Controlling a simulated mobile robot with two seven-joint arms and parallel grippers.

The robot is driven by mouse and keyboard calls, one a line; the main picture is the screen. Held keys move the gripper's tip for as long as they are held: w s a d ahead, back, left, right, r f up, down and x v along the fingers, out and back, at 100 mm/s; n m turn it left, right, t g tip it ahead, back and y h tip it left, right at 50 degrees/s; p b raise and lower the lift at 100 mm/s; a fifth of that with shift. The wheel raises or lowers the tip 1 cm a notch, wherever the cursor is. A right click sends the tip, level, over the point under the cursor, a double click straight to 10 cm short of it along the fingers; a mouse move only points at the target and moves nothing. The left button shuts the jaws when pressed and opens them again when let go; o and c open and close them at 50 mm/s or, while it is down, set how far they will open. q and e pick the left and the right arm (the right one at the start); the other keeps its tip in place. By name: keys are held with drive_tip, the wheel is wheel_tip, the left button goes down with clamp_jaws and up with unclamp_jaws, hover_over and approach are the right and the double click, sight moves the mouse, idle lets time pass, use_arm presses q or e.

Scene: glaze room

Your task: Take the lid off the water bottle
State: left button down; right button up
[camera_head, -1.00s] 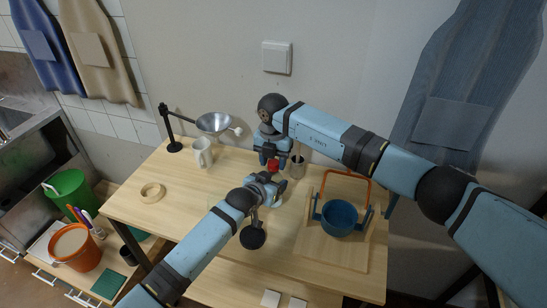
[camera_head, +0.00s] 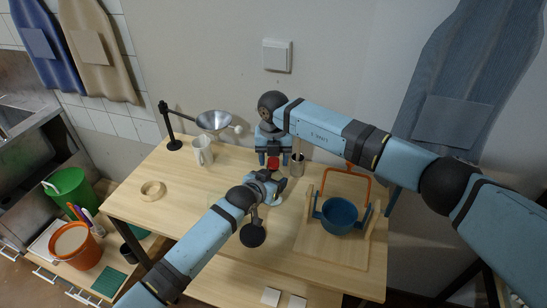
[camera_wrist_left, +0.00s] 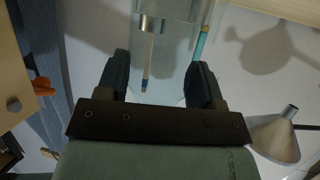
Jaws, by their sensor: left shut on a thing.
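The water bottle's red lid (camera_head: 273,163) shows in the head view at the middle of the table, just beyond my left gripper (camera_head: 266,180). My left gripper is shut on the bottle body, mostly hidden by the gripper in the head view. In the left wrist view a clear, pale bottle body (camera_wrist_left: 170,75) stands between the two dark fingers (camera_wrist_left: 158,88). My right gripper (camera_head: 273,157) points down over the lid. Its two fingers look spread, one on each side of the lid, with gaps. Contact with the lid cannot be made out.
A metal cup (camera_head: 297,165) stands close right of my right gripper. The table's left front is clear.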

drive_tip(key=shift+r, duration=2.25)
use_arm(q)
drive_tip(key=shift+c, duration=0.8)
unclamp_jaws()
